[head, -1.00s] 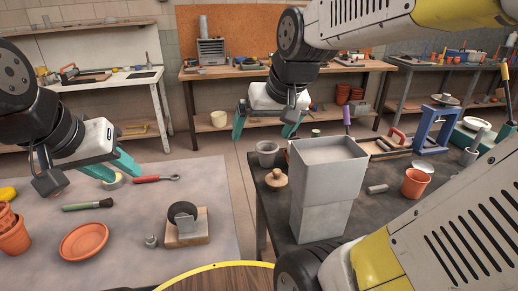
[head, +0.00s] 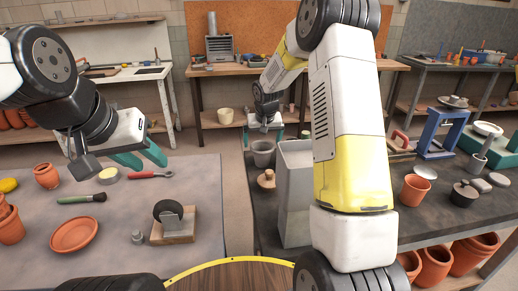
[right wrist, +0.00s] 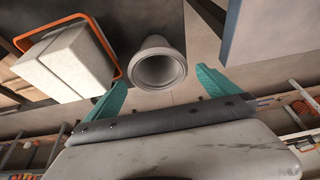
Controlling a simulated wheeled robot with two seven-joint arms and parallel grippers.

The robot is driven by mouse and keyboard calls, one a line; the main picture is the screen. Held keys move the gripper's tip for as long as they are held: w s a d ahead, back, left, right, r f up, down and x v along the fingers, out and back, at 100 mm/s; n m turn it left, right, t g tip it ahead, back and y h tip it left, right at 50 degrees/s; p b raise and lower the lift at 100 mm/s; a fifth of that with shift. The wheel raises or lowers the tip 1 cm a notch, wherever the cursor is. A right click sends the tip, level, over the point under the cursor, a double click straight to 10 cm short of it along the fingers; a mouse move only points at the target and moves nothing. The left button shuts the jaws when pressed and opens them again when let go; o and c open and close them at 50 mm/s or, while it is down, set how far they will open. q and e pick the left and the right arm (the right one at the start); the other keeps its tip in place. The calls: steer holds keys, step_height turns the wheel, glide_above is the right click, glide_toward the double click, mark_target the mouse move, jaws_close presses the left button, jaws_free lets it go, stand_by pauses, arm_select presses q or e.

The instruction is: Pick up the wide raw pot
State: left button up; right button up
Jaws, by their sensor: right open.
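A grey raw pot (head: 262,153) with a flared rim stands on the dark table at the right, behind a lidded-looking brown piece. I cannot tell for sure that it is the wide one. It also shows in the right wrist view (right wrist: 158,66), mouth visible, ahead of and between the fingertips. My right gripper (head: 263,133) is open and empty just above and beyond the pot in the head view; no contact shows. In the right wrist view its teal fingers (right wrist: 157,88) are spread apart. My left gripper (head: 142,158) is open and empty above the left table.
A tall grey box (head: 294,200) stands close in front of the pot, partly hidden by my right arm. A small brown lidded piece (head: 267,180) sits beside it. A terracotta pot (head: 414,190) and a blue frame (head: 441,133) are further right.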

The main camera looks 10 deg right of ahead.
steer(key=x, duration=0.7)
steer(key=shift+s+d+f, duration=0.1)
steer(key=shift+d+f, duration=0.05)
steer(key=shift+f, duration=0.05)
steer(key=c, duration=1.7)
